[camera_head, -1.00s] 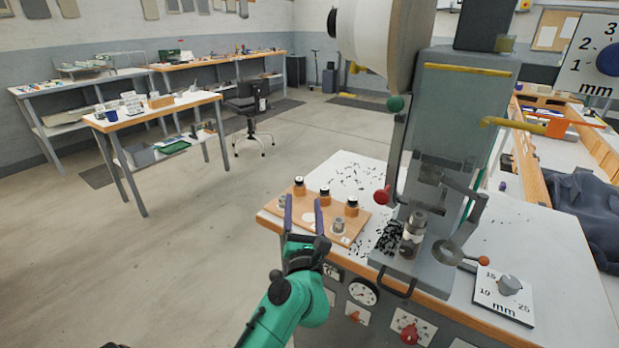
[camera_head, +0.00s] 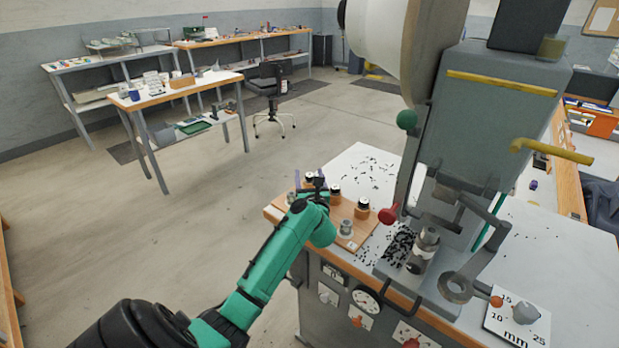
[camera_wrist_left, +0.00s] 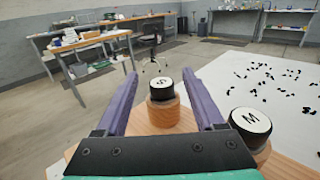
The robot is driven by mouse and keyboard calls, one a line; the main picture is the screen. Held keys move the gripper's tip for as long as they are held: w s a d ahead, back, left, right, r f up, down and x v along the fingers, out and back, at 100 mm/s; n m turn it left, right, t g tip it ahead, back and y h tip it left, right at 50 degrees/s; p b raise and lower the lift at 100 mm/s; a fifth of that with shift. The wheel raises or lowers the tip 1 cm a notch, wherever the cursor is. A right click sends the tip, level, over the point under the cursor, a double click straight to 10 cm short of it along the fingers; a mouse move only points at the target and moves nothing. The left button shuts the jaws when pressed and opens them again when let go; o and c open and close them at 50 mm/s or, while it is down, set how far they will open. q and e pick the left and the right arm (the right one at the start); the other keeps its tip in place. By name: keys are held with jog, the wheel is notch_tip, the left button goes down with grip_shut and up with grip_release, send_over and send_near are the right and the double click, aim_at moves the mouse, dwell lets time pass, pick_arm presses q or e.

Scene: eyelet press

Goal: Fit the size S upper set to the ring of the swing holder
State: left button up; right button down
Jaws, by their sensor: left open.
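The size S upper set (camera_wrist_left: 162,90), a black-capped piece with a white S label, stands upright on a wooden peg between the fingers of my left gripper (camera_wrist_left: 160,78). The fingers are open, with a gap on each side. In the head view my left gripper (camera_head: 309,176) is at the far left corner of the wooden board (camera_head: 351,245), its arm covering part of it. The size M upper set (camera_wrist_left: 250,124) stands just right of the fingers. The swing holder's ring (camera_head: 444,288) sticks out low at the press front, with an orange knob. My right gripper is out of view.
Black scraps litter the white tabletop (camera_head: 358,160). A metal piece (camera_head: 346,226) stands at the board's front.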

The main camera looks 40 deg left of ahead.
pick_arm(q)
jog(key=shift+w+a+f, duration=0.1)
jog(key=shift+w+f, duration=0.05)
jog(key=shift+w, duration=0.1)
grip_shut()
